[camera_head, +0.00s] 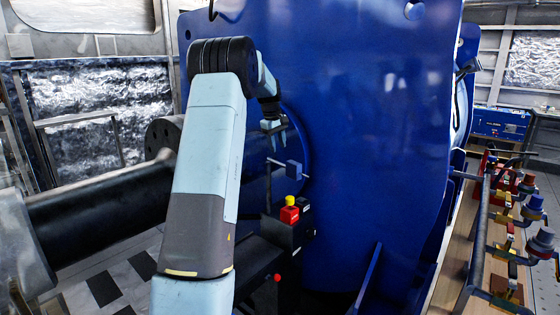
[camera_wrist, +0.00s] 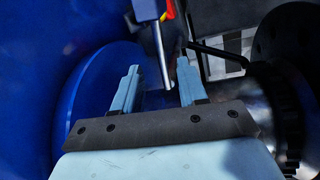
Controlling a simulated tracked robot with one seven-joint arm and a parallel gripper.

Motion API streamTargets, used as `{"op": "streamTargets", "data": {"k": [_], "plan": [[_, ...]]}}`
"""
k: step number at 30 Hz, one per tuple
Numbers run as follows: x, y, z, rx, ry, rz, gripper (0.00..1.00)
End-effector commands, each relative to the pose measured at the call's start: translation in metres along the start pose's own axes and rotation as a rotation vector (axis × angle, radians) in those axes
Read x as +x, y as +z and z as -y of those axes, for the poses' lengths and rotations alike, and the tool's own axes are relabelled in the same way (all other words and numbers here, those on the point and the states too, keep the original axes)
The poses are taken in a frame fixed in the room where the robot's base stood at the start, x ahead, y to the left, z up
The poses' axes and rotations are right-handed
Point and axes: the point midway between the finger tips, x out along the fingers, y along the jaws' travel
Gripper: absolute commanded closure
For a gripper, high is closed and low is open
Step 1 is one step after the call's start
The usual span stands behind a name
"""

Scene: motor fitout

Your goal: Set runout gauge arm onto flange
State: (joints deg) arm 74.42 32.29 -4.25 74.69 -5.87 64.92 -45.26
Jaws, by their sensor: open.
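A small blue block with a thin silver rod (camera_head: 293,168), which looks like the gauge arm, stands out beside the big blue motor housing, just below my gripper (camera_head: 279,145). In the wrist view, the gauge arm's rod (camera_wrist: 161,55) points down between my two open fingers (camera_wrist: 157,80); I cannot tell whether it lies within their depth. My gripper is open and holds nothing. A dark round flange with bolt holes (camera_head: 160,136) sits on the shaft at left, partly hidden by my arm. It also shows at the right of the wrist view (camera_wrist: 295,45).
A red block with a yellow top (camera_head: 290,213) stands on a black post below the gauge arm. The blue housing (camera_head: 370,130) fills the middle. A thick black shaft (camera_head: 95,205) lies at left. A bench with several colored fittings (camera_head: 505,225) stands at right.

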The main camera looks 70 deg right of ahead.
Motion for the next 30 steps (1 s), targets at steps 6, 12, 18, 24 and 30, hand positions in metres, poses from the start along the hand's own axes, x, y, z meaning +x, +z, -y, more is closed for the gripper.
{"op": "streamTargets", "data": {"k": [6,12,18,24,30], "plan": [[0.039,0.0,0.001,0.0,-0.002,0.001,0.58],[0.062,0.0,0.0,0.0,0.001,0.0,0.58],[0.072,0.0,0.0,0.0,0.0,0.0,0.58],[0.073,0.0,0.0,-0.001,0.001,0.0,0.58],[0.072,0.0,0.001,-0.001,0.001,-0.001,0.7]]}}
